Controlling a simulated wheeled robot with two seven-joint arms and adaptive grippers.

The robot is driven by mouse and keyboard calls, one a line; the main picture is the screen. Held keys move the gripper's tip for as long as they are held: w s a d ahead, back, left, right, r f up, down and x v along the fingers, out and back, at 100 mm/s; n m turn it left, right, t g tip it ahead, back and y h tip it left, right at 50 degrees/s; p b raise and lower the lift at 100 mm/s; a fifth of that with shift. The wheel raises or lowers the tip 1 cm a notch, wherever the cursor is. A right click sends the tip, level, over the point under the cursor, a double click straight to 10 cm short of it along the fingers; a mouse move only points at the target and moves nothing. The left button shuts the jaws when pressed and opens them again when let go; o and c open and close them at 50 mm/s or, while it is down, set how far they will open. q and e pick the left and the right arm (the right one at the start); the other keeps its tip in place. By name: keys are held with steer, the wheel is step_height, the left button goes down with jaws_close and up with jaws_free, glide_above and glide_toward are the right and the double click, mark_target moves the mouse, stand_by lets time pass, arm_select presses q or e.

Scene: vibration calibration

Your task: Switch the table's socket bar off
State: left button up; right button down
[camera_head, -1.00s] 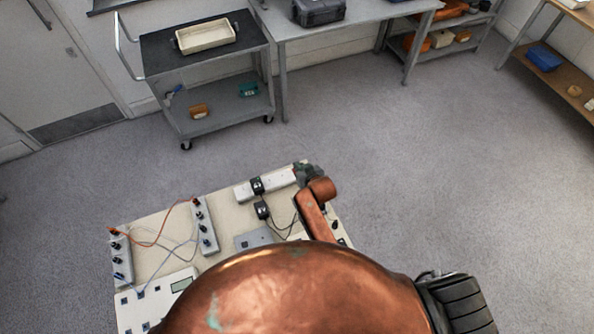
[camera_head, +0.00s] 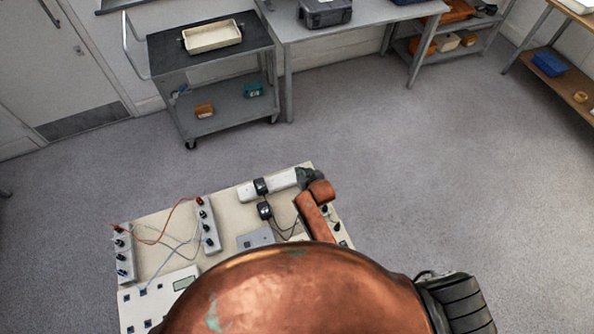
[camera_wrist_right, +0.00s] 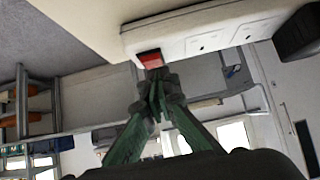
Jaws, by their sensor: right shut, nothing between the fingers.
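The white socket bar (camera_head: 284,181) lies along the far edge of the table (camera_head: 229,198), with a black plug in it. In the right wrist view the bar (camera_wrist_right: 195,38) shows at the top, with a red rocker switch (camera_wrist_right: 150,59) at its end. My right gripper (camera_wrist_right: 153,82) is shut and empty. Its green fingertips are right at the red switch and appear to touch it. In the head view the right gripper (camera_head: 308,177) is at the bar's right end, partly hidden by its own arm. The switch's rocker position cannot be told. My left gripper is not in view.
Two terminal strips (camera_head: 207,226) with red and blue wires and a meter box (camera_head: 160,300) stand on the table's left part. A grey trolley (camera_head: 208,50) stands beyond open floor.

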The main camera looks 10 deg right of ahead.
steer(key=shift+s+d+f, duration=0.1)
steer(key=shift+d+f, duration=0.05)
steer(key=shift+f, duration=0.05)
steer(key=shift+w+r, duration=0.15)
steer(key=shift+w, duration=0.2)
steer(key=shift+w+r, duration=0.15)
steer(key=shift+w, duration=0.25)
steer(key=shift+r+p, duration=0.45)
steer(key=shift+p, duration=0.05)
steer(key=r+p, duration=0.3)
steer(key=shift+w+r, duration=0.2)
steer(key=w+a+r+v, duration=0.1)
steer(key=v, duration=0.8)
steer(key=shift+s+d+r+p, duration=0.15)
steer(key=shift+d+r+p, duration=0.1)
steer(key=shift+r+p, duration=0.15)
